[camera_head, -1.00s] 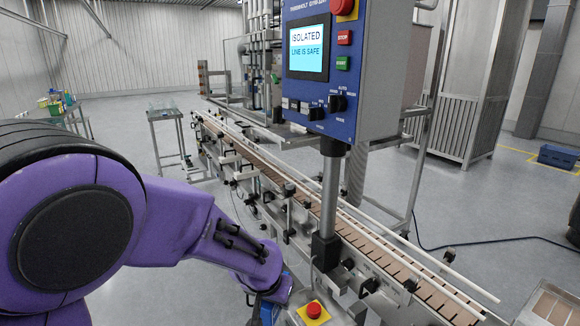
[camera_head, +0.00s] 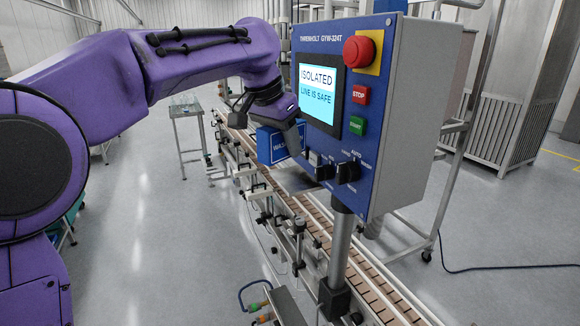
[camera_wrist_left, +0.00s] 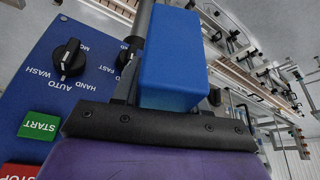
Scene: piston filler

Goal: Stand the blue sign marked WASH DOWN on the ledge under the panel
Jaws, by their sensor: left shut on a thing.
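The blue sign (camera_head: 272,146) shows white lettering, partly covered, beginning "WAS". My left gripper (camera_head: 288,132) is shut on it and holds it up at the left edge of the blue control panel (camera_head: 338,150). The sign looks roughly upright. In the left wrist view the sign (camera_wrist_left: 172,60) is a plain blue block in front of the gripper, beside the panel's knobs. A grey plate (camera_head: 294,181), apparently the ledge, shows just below the sign at the panel's lower left; much of it is hidden. I cannot tell whether the sign touches it. My right gripper is out of view.
The panel stands on a grey post (camera_head: 340,245) and carries a red stop knob (camera_head: 359,51), buttons and selector knobs (camera_head: 347,171). A conveyor (camera_head: 315,222) with rails runs below and behind. A small table (camera_head: 187,108) stands at back left; open floor lies left.

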